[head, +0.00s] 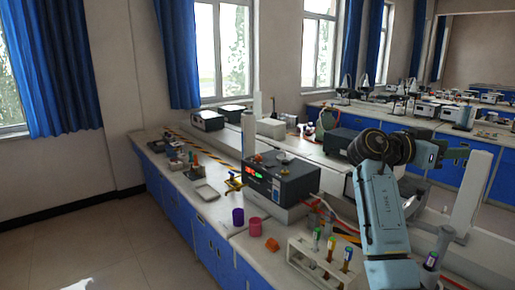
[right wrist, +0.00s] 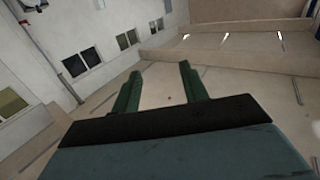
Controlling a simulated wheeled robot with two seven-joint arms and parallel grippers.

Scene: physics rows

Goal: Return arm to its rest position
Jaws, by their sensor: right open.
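My right arm (head: 385,210) rises from the bottom right of the head view and bends at a dark joint above the bench. My right gripper (head: 458,155) is past that joint, held up in the air and pointing to the right. In the right wrist view the right gripper (right wrist: 160,68) shows two green fingers spread apart with nothing between them. Behind them are only walls, ceiling and windows. My left arm and left gripper are not in view.
A white column (head: 469,192) stands close to my right arm. Floor at left is free.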

